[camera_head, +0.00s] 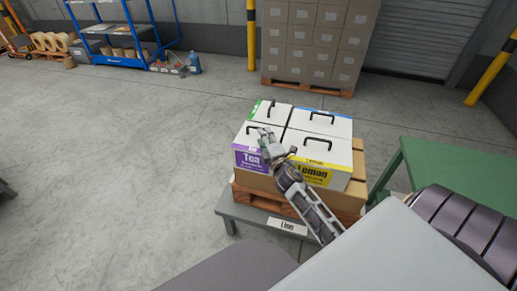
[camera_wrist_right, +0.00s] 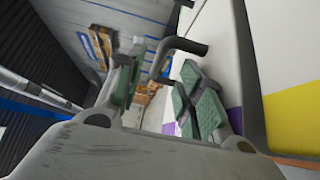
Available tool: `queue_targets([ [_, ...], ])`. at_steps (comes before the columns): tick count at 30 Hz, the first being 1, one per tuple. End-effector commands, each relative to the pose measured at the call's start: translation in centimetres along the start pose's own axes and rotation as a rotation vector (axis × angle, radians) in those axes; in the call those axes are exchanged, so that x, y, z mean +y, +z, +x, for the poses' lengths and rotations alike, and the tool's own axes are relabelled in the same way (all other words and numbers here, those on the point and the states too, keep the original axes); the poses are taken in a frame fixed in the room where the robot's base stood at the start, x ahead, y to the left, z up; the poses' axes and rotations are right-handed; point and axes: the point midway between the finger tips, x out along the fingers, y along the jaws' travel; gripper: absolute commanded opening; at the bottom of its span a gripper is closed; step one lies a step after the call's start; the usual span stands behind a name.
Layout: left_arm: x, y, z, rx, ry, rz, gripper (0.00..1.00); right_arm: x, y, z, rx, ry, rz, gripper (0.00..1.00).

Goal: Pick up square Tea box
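The square Tea box (camera_head: 248,157), white with a purple label, stands front left in a group of boxes. My right gripper (camera_head: 268,137) is over its top, by its black handle (camera_wrist_right: 184,45). In the wrist view my right gripper (camera_wrist_right: 160,65) is open, its green-padded fingers spread apart. The handle shows between and just beyond the fingertips; I cannot tell whether they touch it. A purple patch of the box (camera_wrist_right: 235,120) shows beside the right finger. My left gripper is not in view.
The yellow-labelled Lemon box (camera_head: 312,175) stands right beside it; a green-edged box (camera_head: 270,109) and a blue-edged box (camera_head: 325,123) stand behind. A green table (camera_head: 450,165) is at right.

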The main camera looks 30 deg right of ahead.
Motion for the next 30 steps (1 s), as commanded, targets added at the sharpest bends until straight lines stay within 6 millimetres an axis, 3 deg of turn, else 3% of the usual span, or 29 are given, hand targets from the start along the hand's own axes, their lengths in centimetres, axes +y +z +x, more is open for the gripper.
queue_targets([
  [17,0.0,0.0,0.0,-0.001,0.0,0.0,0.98,0.1,0.0,0.6,0.0,0.001,0.0,0.37],
  [30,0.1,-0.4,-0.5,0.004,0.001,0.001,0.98,0.0,0.0,3.9,0.0,0.0,-0.001,0.37],
])
